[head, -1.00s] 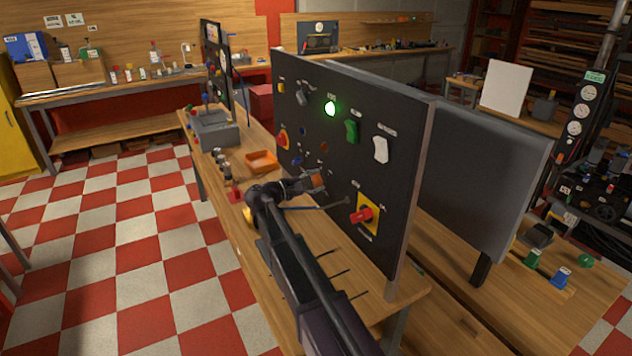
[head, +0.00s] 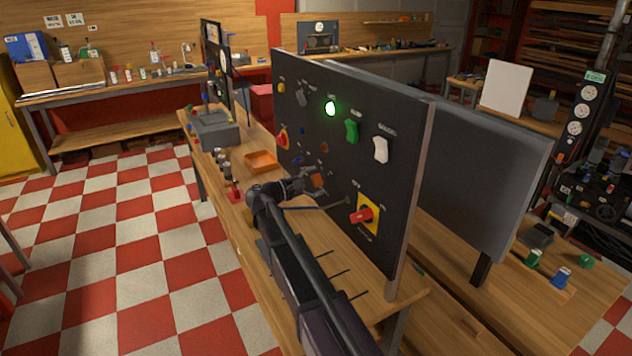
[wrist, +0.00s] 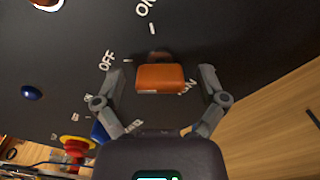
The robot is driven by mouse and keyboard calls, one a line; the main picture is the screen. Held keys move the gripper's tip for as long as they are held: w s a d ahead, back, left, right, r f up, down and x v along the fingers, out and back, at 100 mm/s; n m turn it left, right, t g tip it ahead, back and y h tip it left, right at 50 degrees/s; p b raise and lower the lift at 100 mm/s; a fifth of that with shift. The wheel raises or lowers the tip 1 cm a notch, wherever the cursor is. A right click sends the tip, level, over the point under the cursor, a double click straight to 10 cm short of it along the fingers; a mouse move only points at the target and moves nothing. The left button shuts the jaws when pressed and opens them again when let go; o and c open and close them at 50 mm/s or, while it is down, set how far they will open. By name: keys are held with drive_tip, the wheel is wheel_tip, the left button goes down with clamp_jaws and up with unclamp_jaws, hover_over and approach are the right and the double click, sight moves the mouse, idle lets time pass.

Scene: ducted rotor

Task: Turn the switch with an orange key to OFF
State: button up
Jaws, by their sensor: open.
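The orange key (wrist: 160,78) is a wide, rounded block on the black panel (wrist: 250,35). It sits between the two fingers of my open gripper (wrist: 161,84), with a gap on each side. White OFF lettering is up and left of the key, and ON lettering shows partly at its lower right. I cannot tell which setting the key points to. In the head view my gripper (head: 312,187) is close to the panel's lower middle, around the small orange key (head: 317,180).
A red handle on a yellow plate (head: 370,217) is to the right on the panel. A green lamp (head: 330,108), a green rocker (head: 351,131) and a white rocker (head: 380,149) are above. An orange tray (head: 262,161) lies on the bench. A wooden surface (wrist: 265,130) shows at right.

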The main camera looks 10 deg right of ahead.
drive_tip(key=shift+a, duration=0.1)
drive_tip(key=v, duration=1.2)
idle(0.4)
drive_tip(key=s+d+f+m+g+y+p, duration=0.3)
drive_tip(key=s+d+f+m+g+y, duration=0.15)
drive_tip(key=s+d+f+y, duration=0.65)
drive_tip(key=s+f+m+g+y+p, duration=0.1)
drive_tip(key=s+m+y+p, duration=0.2)
drive_tip(key=s, duration=1.1)
drive_tip(key=shift+s+d+f+m+y, duration=0.3)
drive_tip(key=shift+m+y, duration=1.3)
drive_tip(key=shift+m, duration=0.55)
